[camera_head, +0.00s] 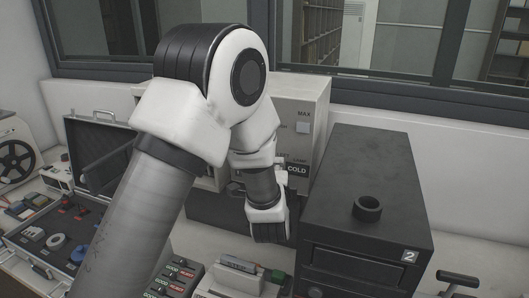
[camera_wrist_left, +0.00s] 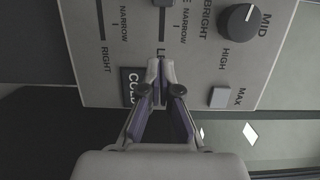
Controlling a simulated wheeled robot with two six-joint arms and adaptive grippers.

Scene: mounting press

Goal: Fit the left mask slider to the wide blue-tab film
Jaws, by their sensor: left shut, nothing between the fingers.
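The control panel (camera_wrist_left: 215,75) of the press fills the top of the left wrist view, its lettering turned sideways. The slot of the left mask slider (camera_wrist_left: 162,32) runs above the word LEFT. A pale piece, possibly its knob, shows at the top edge. My left gripper (camera_wrist_left: 160,67) is shut and empty, its fingertips in front of the panel by the LEFT label. I cannot tell whether they touch it. In the head view my arm hides the fingers and much of the press (camera_head: 305,95). I cannot make out the blue-tab film. My right gripper is out of view.
The right slider slot (camera_wrist_left: 100,20) and a black knob (camera_wrist_left: 238,25) flank the left slot. In the head view, a black box marked 2 (camera_head: 365,190) stands right of my arm. An open case (camera_head: 62,240) with small parts lies left. GOOD/REJECT boxes (camera_head: 175,277) stand in front.

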